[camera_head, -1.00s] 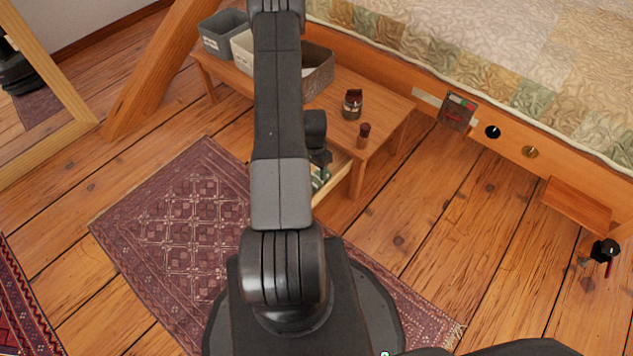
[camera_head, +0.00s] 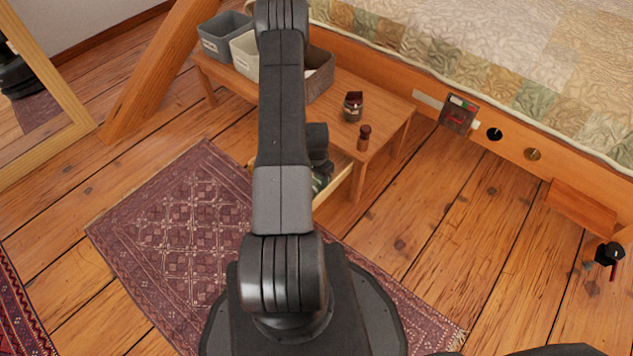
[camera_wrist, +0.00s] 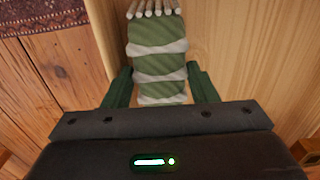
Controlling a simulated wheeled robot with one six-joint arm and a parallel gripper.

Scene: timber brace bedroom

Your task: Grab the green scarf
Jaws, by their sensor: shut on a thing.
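The green scarf (camera_wrist: 158,65) has white stripes and a pale fringe at its far end. In the wrist view it lies inside a light wooden drawer (camera_wrist: 235,50), between the two green fingers of my gripper (camera_wrist: 159,88). My gripper is shut on the scarf. In the head view the open drawer (camera_head: 341,186) sticks out from under the low wooden table (camera_head: 385,115). A small green patch of the scarf (camera_head: 319,184) shows there beside my arm, which hides most of it.
On the table stand a grey bin (camera_head: 224,38), a cream bin (camera_head: 243,55), a brown basket (camera_head: 320,72), a dark jar (camera_head: 353,106) and a small brown bottle (camera_head: 364,138). A patterned rug (camera_head: 175,225) lies left. The bed (camera_head: 480,50) is behind; floor to the right is mostly clear.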

